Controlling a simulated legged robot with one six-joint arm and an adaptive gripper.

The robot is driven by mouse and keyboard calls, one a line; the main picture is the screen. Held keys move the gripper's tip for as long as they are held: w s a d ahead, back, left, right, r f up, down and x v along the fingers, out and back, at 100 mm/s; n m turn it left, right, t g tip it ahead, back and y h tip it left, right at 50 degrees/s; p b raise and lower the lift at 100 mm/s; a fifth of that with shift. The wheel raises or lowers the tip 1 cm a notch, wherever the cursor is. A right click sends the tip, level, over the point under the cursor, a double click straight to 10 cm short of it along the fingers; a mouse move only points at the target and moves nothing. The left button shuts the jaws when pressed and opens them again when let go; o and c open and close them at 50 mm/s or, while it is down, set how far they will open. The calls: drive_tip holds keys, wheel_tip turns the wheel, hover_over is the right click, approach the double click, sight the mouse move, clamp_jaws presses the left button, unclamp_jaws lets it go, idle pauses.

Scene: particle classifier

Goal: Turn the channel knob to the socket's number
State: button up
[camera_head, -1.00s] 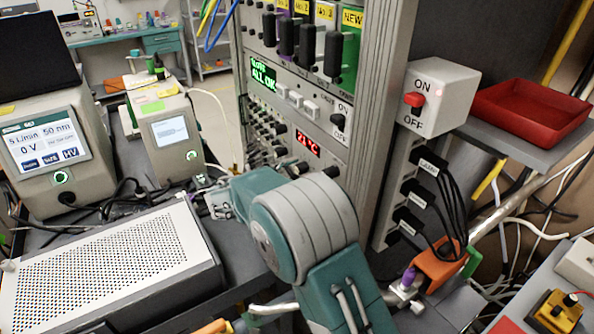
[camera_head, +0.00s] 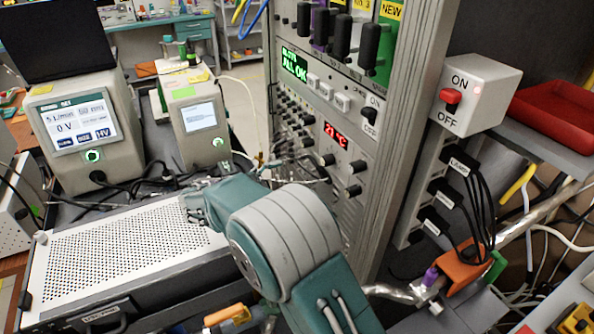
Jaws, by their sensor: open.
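The rack (camera_head: 405,150) stands right of centre, with rows of small black knobs (camera_head: 293,118) and larger black knobs (camera_head: 355,167) below a red "21 °C" display. I cannot tell which is the channel knob. No socket number is readable. My teal and grey arm reaches from the bottom centre toward the left. My gripper (camera_head: 196,207) is at its far end, small and partly hidden by the arm. It looks open and empty, above the back right edge of the perforated grey box (camera_head: 120,255), apart from the rack's knobs.
Two instruments with screens (camera_head: 85,130) (camera_head: 198,125) stand at the left. An ON/OFF switch box (camera_head: 478,95), a red tray (camera_head: 555,118) and black plugged cables (camera_head: 470,190) are at the right. Loose cables and tubes crowd the space between instruments and rack.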

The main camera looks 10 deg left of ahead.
drive_tip(key=shift+s+a, duration=0.2)
drive_tip(key=shift+a, duration=0.05)
